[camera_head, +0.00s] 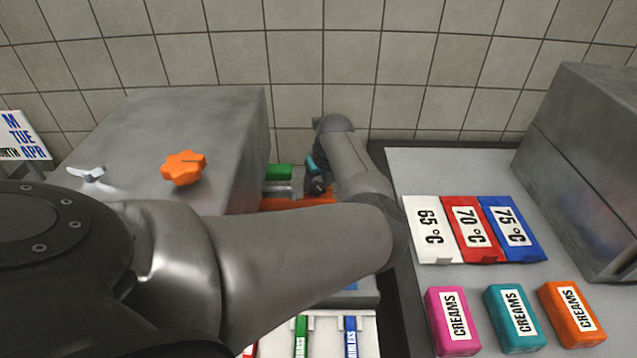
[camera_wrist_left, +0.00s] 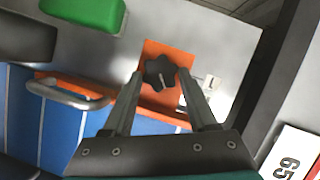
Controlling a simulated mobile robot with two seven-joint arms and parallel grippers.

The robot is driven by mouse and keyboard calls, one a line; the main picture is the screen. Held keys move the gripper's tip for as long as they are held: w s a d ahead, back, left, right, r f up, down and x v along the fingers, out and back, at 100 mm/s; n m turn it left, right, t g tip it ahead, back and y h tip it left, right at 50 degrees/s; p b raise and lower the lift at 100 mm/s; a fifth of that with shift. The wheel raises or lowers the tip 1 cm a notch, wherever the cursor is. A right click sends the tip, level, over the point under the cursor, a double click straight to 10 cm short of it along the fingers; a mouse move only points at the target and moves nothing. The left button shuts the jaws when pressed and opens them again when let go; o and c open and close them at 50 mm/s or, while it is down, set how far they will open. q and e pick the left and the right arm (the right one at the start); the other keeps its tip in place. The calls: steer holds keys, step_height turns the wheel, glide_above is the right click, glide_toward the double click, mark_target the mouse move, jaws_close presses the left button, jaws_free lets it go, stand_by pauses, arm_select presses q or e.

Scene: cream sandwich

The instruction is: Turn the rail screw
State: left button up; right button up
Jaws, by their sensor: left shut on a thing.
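The rail screw (camera_wrist_left: 160,72) has a dark, lobed knob and stands on an orange rail piece (camera_wrist_left: 153,101) in the left wrist view. My left gripper (camera_wrist_left: 161,74) is shut on this knob, one finger at each side of it. In the head view, my left gripper (camera_head: 317,184) is small and partly hidden by my own arm, beside the orange rail (camera_head: 280,204). The knob cannot be told apart there. My right gripper is not in view.
A grey box with an orange knob (camera_head: 184,167) and a wing nut (camera_head: 87,174) stands left. A green block (camera_head: 278,172) is near the rail. Temperature cards (camera_head: 470,230) and cream packs (camera_head: 515,318) lie on the right, by a metal cabinet (camera_head: 575,165).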

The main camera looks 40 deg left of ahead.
arm_select(q)
steer(key=o, duration=1.4)
steer(key=p+v, duration=0.2)
steer(key=v, duration=1.3)
steer(key=shift+r, duration=0.1)
